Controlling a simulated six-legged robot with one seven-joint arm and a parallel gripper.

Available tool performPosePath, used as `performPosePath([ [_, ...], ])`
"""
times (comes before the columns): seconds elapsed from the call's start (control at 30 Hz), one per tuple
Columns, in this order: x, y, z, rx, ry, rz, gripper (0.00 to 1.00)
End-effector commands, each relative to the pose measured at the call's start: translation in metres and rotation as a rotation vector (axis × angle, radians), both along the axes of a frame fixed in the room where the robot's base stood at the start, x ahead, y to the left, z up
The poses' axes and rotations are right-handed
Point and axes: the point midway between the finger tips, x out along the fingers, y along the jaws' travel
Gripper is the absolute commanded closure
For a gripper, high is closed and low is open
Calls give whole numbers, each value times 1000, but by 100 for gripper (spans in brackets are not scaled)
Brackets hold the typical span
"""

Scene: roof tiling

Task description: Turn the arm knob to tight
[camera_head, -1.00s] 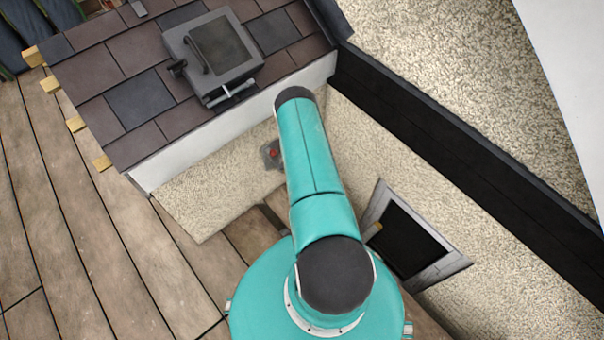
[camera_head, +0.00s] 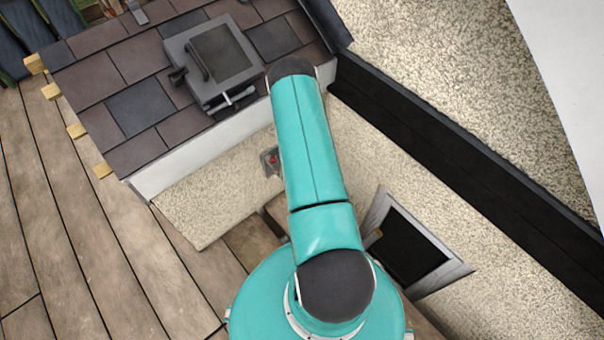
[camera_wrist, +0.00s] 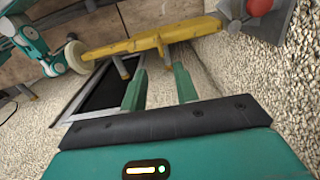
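My gripper (camera_wrist: 159,70) shows in the wrist view with its two green fingers apart and nothing between them. A yellow bar (camera_wrist: 150,42) with short pegs crosses beyond the fingertips; I cannot tell whether they touch it. A pale round knob-like piece (camera_wrist: 77,57) is at its left end. A red knob-like part (camera_wrist: 260,7) sits on a grey box at the upper right; a small red part (camera_head: 272,158) also shows on the wall in the head view. I cannot tell for sure which is the arm knob. My arm hides the gripper in the head view.
A grey roof hatch (camera_head: 210,62) with a dark handle sits on the brown tiles (camera_head: 98,82). A grey-framed dark opening (camera_wrist: 98,92) is in the pebbled wall, left of the fingers. Wooden planks (camera_head: 60,220) lie at left. A black beam (camera_head: 440,155) runs at right.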

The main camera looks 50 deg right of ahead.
Motion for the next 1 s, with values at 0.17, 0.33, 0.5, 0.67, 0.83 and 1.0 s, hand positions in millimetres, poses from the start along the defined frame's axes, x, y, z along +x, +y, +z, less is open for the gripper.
performPosePath([
  [0.17,0,0,24,-1,0,0,70],
  [0.33,-1,0,30,-1,0,0,70],
  [0.5,-1,0,30,-1,1,-1,70],
  [0.67,-1,0,30,0,0,-1,70],
  [0.83,0,0,30,0,0,-1,70],
  [1.0,13,4,52,-4,-16,35,70],
])
